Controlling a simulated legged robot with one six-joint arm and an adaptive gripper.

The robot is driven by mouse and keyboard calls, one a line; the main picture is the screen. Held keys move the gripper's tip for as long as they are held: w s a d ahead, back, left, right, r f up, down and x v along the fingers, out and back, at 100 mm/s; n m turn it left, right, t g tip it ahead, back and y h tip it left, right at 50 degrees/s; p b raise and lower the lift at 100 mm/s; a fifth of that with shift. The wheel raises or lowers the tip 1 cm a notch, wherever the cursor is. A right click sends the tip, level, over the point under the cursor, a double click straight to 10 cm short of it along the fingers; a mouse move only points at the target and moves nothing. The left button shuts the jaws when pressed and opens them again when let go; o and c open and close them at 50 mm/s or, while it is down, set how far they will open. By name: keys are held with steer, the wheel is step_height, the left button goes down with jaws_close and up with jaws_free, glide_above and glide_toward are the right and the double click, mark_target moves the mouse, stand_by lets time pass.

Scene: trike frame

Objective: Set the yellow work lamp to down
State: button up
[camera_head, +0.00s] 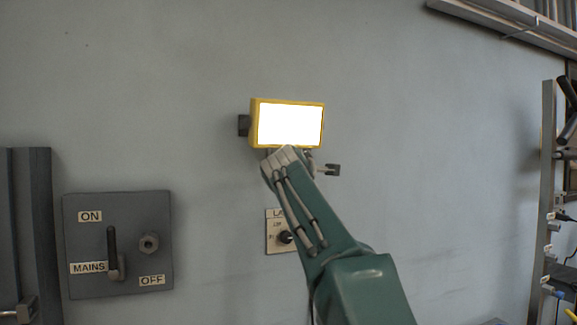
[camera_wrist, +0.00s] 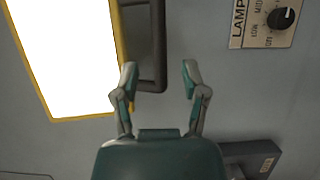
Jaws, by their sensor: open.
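The yellow work lamp (camera_head: 254,123) is fixed to the wall on a dark bracket. Its face glows white and points out toward the head camera. In the wrist view the lamp (camera_wrist: 118,60) fills the upper left, with a dark grey bracket part (camera_wrist: 158,50) along its side. My gripper (camera_wrist: 160,76) is open, and its two fingers are spread near this bracket part with nothing held between them. In the head view my arm reaches up to just below the lamp's lower edge and hides part of the gripper. I cannot tell whether a finger touches the lamp.
A LAMP plate with a black knob (camera_head: 285,237) is below the lamp, partly behind my arm; it also shows in the wrist view (camera_wrist: 284,19). A grey MAINS switch box (camera_head: 118,245) is at lower left. A rack (camera_head: 545,200) stands at far right. The wall between is bare.

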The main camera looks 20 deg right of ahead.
steer(key=shift+x, duration=2.7)
steer(key=shift+d, duration=0.25)
steer(key=shift+d, duration=0.1)
jaws_close()
